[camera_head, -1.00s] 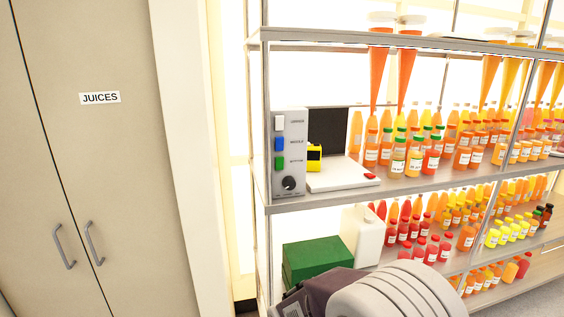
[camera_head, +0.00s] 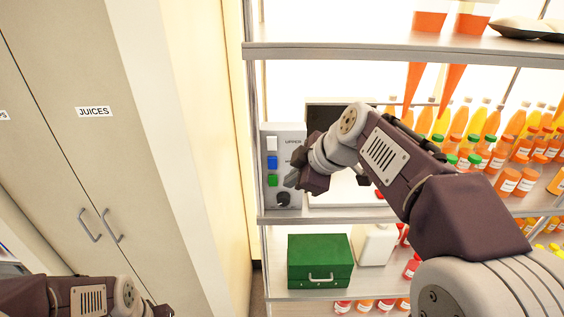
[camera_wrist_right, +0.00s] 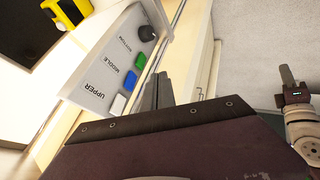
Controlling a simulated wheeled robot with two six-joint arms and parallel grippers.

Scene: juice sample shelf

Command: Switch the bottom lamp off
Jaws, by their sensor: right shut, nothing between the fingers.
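A grey control panel (camera_head: 292,136) stands at the left end of the middle shelf. It has a white UPPER switch (camera_head: 271,143), a blue MIDDLE switch (camera_head: 272,161), a green BOTTOM switch (camera_head: 272,180) and a black knob (camera_head: 283,199). In the right wrist view the green switch (camera_wrist_right: 140,61) is uncovered. My right gripper (camera_head: 290,181) is shut and empty in front of the panel, just right of the green switch in the head view. Its fingers also show in the right wrist view (camera_wrist_right: 157,92); I cannot tell any contact. My left gripper (camera_head: 161,311) is low, partly cut off.
A white device (camera_head: 335,191) with a dark screen stands right of the panel, partly behind my right arm. A green box (camera_head: 318,262) and white container (camera_head: 376,245) sit on the shelf below. Juice bottles fill the right. A cabinet (camera_head: 75,150) stands left.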

